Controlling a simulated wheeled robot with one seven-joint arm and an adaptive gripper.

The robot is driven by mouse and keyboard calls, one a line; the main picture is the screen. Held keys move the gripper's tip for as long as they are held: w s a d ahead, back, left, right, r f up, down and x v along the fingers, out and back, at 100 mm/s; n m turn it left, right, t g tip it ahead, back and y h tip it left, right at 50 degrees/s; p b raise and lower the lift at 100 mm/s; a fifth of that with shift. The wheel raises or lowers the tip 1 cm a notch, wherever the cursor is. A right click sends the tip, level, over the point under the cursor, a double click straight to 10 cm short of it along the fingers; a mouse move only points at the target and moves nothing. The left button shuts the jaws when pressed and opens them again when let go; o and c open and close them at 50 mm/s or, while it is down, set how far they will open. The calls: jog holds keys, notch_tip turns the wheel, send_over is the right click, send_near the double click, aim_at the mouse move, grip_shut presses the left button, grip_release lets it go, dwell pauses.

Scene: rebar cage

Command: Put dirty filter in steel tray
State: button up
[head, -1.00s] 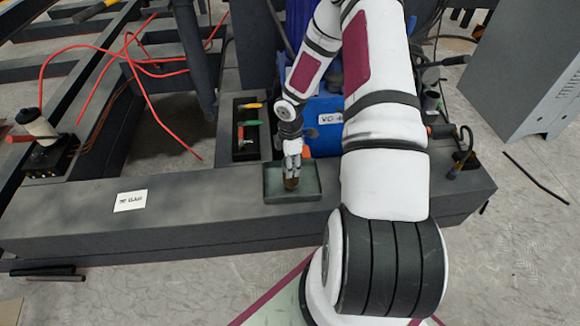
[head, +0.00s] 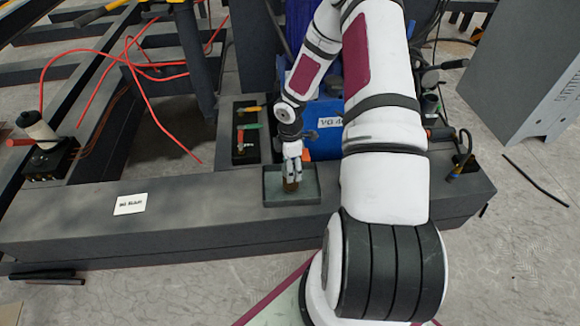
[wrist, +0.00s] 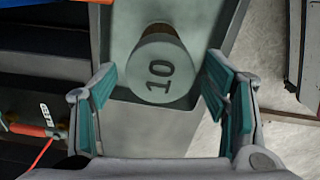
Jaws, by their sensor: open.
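The steel tray (head: 312,194) is a shallow grey rectangle on the dark beam. The filter (head: 290,187) is a small brownish cylinder inside the tray, below my gripper (head: 291,170).
A white card (head: 130,204) lies on the beam left of the tray. A black holder with coloured-handle tools (head: 246,133) and a blue box (head: 324,128) stand behind the tray. Red hoses (head: 150,100) curl at the left. The beam between card and tray is clear.

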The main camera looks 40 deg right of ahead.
notch_tip(320, 180, up, 25)
jog(key=s+a+m+h+p, duration=0.2)
jog(key=s+m+p, duration=0.1)
jog(key=p, duration=0.2)
jog(key=s+a+r+m+g+h, duration=0.1)
jog(key=s+a+r+m, duration=0.35)
jog(key=r, duration=0.75)
jog(key=s+a+r+m+y, duration=0.1)
jog(key=s+a+r, duration=0.3)
jog(key=s+a, duration=0.4)
jog(key=s+a+r+m+t+y, duration=0.1)
jog(key=s+a+r+m, duration=0.3)
jog(key=s, duration=1)
jog(key=a+r+y, duration=0.1)
jog(key=a, duration=0.2)
jog(key=shift+s+a, duration=0.3)
jog(key=shift+a, duration=0.05)
jog(key=shift+m, duration=0.25)
